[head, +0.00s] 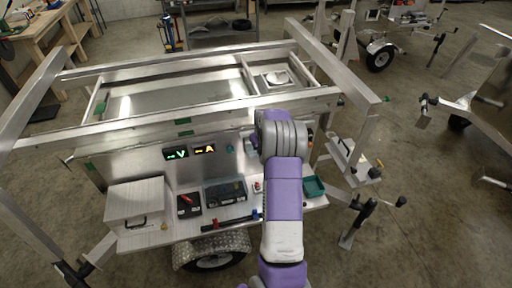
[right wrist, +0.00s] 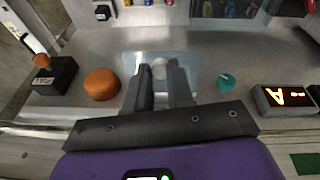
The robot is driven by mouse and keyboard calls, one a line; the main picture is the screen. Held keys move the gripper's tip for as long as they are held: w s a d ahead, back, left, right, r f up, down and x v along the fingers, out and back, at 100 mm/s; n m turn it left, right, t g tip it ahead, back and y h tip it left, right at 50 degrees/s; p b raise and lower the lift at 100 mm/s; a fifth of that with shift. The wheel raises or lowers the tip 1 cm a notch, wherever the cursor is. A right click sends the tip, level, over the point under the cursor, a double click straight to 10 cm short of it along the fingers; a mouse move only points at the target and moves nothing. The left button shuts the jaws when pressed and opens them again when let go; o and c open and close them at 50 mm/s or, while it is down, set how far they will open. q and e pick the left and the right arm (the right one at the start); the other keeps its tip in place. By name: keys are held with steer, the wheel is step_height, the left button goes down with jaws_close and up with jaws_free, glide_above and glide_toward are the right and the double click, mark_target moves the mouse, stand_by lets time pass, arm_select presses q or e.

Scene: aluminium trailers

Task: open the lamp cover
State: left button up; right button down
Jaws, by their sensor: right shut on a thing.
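The lamp cover (right wrist: 193,60) shows in the right wrist view as a pale bluish, see-through square on the grey metal panel. A whitish round lamp (right wrist: 159,68) shows at its middle, between my fingertips. My right gripper (right wrist: 160,75) reaches over the cover from the near side, its two dark fingers shut on the cover with a small gap between them. The fingers hide part of the cover, and I cannot tell if it is tilted. In the head view my right wrist hides the lamp and gripper. My left gripper is not in view.
An orange knob (right wrist: 101,84) and a dark joystick box (right wrist: 50,76) sit left of the fingers; a teal knob (right wrist: 226,81) and lit "A" display (right wrist: 285,98) sit right.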

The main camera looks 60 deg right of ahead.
steer(key=c, duration=1)
jaws_free()
steer(key=v, duration=0.7)
steer(key=shift+a+r, duration=0.1)
steer(key=shift+r, duration=0.15)
steer(key=shift+f, duration=0.1)
